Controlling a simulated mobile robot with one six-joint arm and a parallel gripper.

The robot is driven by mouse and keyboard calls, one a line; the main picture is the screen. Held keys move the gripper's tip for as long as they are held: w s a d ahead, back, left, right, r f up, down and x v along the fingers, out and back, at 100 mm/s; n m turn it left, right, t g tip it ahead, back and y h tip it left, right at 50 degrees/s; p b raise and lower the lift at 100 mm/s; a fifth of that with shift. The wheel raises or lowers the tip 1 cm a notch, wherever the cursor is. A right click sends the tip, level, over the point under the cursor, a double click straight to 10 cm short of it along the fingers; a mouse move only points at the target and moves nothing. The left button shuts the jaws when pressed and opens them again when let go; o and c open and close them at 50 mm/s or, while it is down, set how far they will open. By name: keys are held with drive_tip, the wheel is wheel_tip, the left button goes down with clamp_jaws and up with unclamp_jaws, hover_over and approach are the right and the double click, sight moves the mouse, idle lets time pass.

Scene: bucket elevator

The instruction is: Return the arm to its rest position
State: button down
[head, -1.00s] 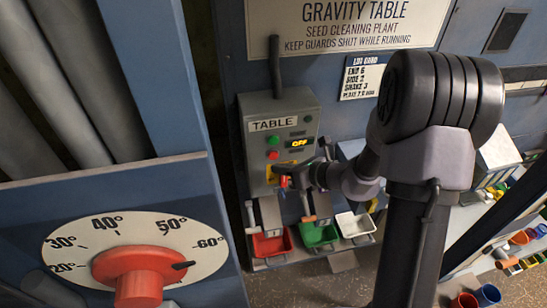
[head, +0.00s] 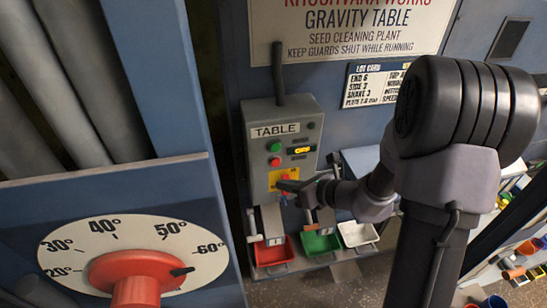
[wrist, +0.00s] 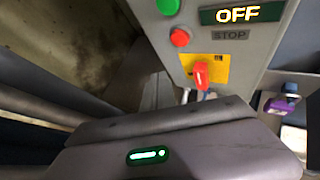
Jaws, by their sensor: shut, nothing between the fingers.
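My gripper (head: 287,187) is shut and empty, at the lower front of the grey TABLE control box (head: 257,153). It is beside the red switch knob (head: 286,178) on the yellow plate; I cannot tell whether they touch. In the wrist view the red knob (wrist: 201,74) sits on the yellow plate (wrist: 216,68), beyond my grey gripper housing (wrist: 180,145), which hides the fingertips. My arm reaches in from the right of the head view. The box's display (wrist: 241,14) reads OFF above a STOP label.
Red (head: 273,252), green (head: 320,242) and white (head: 358,234) bins stand below the box. A blue frame with an angle dial (head: 130,255) and red knob is close at left. A dark lever (head: 277,70) rises from the box top. Several coloured containers stand at lower right.

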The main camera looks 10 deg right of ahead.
drive_tip(key=s+a+f+n+g+b, duration=0.3)
drive_tip(key=s+a+n+b, duration=0.2)
drive_tip(key=s+n+b, duration=0.3)
drive_tip(key=s+a+f+n+g+b, duration=0.2)
drive_tip(key=s+a+f+n+b, duration=0.2)
drive_tip(key=s+a+n+b, duration=0.45)
drive_tip(key=s+d+f+n+t+h+b, duration=0.1)
drive_tip(key=s+d+f+n+h+b, duration=0.4)
drive_tip(key=b, duration=0.9)
drive_tip(key=s+d+f+n, duration=0.2)
drive_tip(key=d+n, duration=0.2)
drive_tip(key=n, duration=0.1)
drive_tip(key=shift+s+f+h, duration=0.3)
drive_tip(key=shift+s+f, duration=0.05)
